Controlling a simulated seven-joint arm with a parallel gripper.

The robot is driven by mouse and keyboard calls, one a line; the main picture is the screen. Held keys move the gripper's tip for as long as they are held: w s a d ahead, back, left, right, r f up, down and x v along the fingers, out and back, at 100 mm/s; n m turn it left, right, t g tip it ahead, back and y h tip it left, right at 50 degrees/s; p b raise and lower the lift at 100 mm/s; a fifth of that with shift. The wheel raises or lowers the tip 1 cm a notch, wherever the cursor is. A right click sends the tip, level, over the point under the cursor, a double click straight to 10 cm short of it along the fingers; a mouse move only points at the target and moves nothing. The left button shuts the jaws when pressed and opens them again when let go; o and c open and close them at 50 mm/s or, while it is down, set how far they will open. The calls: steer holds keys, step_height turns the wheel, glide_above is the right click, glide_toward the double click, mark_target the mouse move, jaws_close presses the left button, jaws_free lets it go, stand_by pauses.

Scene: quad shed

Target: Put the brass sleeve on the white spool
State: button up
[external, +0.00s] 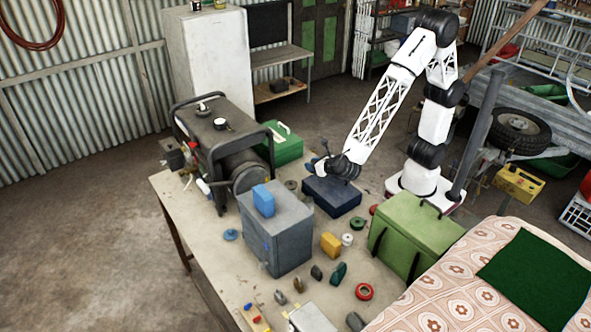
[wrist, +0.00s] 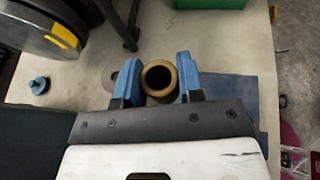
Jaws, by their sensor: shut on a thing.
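My gripper (wrist: 159,80) is shut on the brass sleeve (wrist: 159,65), whose round open end faces the wrist camera between the two blue fingers. In the external view my gripper (external: 318,167) is above the table near the dark blue case (external: 331,197); the sleeve cannot be made out there. The white spool (external: 347,239) stands on the table beside the yellow block (external: 330,245), nearer the camera than my gripper. The wrist view does not show the spool.
A grey box (external: 285,240) with a blue block (external: 263,200) on top stands left of the spool. A green case (external: 425,225) stands to its right. A generator (external: 220,145) fills the table's far left. Small parts and a red ring (external: 363,291) lie in front.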

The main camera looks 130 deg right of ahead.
glide_above(291, 185)
steer(key=shift+f, duration=0.4)
steer(key=shift+f, duration=0.1)
stand_by(0.3)
steer(key=shift+f, duration=1.65)
steer(key=shift+f, duration=0.2)
steer(key=o, duration=1)
steer(key=shift+r, duration=0.2)
steer(key=shift+v, duration=6)
